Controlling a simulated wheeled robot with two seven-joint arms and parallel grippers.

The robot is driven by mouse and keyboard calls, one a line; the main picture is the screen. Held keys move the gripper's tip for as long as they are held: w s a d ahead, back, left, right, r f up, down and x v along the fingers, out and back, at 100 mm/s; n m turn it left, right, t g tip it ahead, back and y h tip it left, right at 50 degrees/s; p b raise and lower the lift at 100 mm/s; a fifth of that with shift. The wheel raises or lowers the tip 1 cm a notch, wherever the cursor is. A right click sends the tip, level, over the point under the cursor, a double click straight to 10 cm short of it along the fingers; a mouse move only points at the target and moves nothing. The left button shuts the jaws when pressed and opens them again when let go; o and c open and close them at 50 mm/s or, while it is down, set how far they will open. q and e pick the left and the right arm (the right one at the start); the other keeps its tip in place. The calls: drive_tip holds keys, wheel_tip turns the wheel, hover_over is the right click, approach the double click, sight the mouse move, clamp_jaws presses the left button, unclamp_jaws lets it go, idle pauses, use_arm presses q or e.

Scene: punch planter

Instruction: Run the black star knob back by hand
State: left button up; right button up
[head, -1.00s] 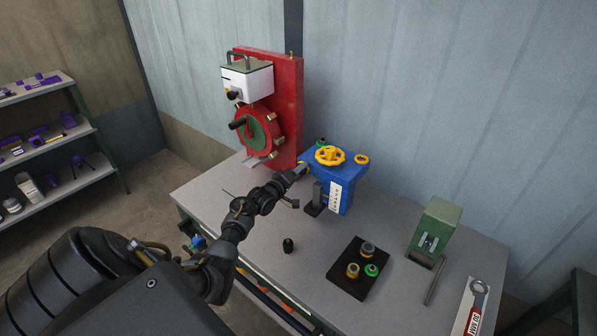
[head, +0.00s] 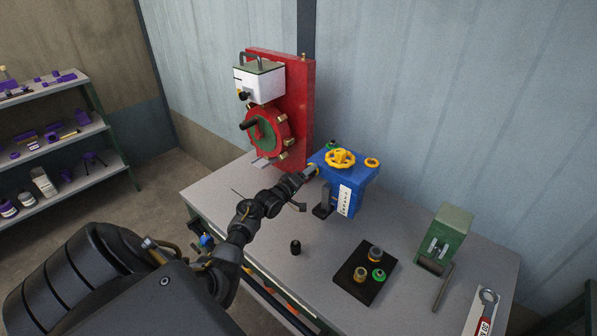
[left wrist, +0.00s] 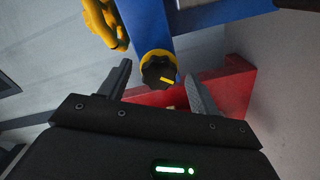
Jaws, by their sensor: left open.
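The black star knob (left wrist: 158,73) shows in the left wrist view, set in a yellow collar on the end of the blue fixture (left wrist: 148,25). A small yellow mark is on its face. My left gripper (left wrist: 160,85) is open, with one finger to each side of the knob in that picture and clear gaps between. I cannot tell whether the fingertips reach level with it. In the head view my left gripper (head: 309,172) is at the left end of the blue fixture (head: 345,187) and mostly hides the knob. My right gripper is out of view.
A red panel (head: 304,110) with a handwheel stands behind, close to my left gripper. A yellow handwheel (head: 340,157) tops the blue fixture. A black tray (head: 345,282) with small parts, a black piece (head: 295,247) and a green block (head: 445,235) stand on the bench (head: 225,195).

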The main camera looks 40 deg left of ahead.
use_arm(q)
drive_tip(key=s+b, duration=0.1)
drive_tip(key=s, duration=0.9)
drive_tip(key=shift+d, duration=0.15)
drive_tip(key=s+b, duration=0.2)
drive_tip(key=s, duration=0.8)
drive_tip(key=shift+s+b, duration=0.4)
drive_tip(key=shift+d, duration=0.15)
